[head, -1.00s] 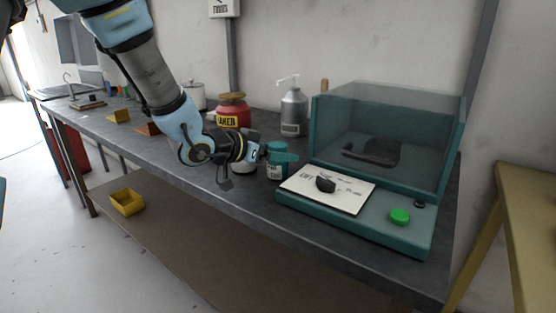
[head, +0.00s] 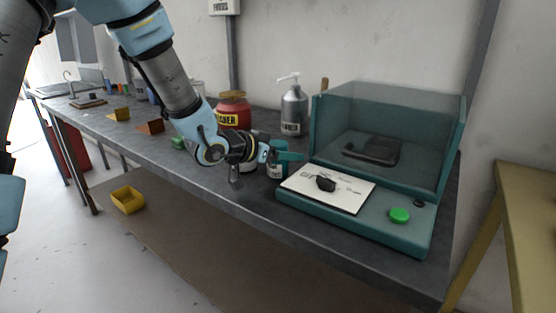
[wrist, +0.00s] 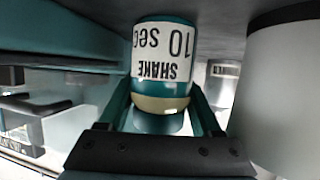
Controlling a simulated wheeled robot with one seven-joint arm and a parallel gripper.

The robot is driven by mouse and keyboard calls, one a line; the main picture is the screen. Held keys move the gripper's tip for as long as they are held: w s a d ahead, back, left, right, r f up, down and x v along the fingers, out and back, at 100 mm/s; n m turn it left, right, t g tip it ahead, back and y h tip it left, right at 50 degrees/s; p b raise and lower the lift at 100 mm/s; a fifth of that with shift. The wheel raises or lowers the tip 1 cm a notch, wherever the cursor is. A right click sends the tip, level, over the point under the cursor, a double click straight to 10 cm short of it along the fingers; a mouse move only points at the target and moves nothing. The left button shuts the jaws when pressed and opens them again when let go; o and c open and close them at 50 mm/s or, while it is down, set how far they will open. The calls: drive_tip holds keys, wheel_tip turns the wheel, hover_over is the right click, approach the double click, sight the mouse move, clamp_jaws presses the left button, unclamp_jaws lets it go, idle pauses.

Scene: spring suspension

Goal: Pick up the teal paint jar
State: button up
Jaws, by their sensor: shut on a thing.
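The teal paint jar (head: 277,172) stands on the grey workbench just left of the teal glass-walled machine. In the wrist view the jar (wrist: 163,80) appears upside down, with a white label reading "SHAKE 10 sec" and a pale band near its lid. My gripper (head: 284,156) reaches the jar from the left, and its teal fingers lie around the jar's upper part. In the wrist view my gripper (wrist: 162,112) has one finger on each side of the jar, shut on it. The jar looks upright, and I see no clear gap under it.
The teal machine (head: 430,237) with a white card (head: 340,196) stands close on the right. A grey pump bottle (head: 294,110) and a red jar (head: 233,112) stand behind. A white cylinder (wrist: 285,90) is close beside the gripper in the wrist view.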

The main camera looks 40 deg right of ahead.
clamp_jaws()
drive_tip(key=shift+r, duration=0.15)
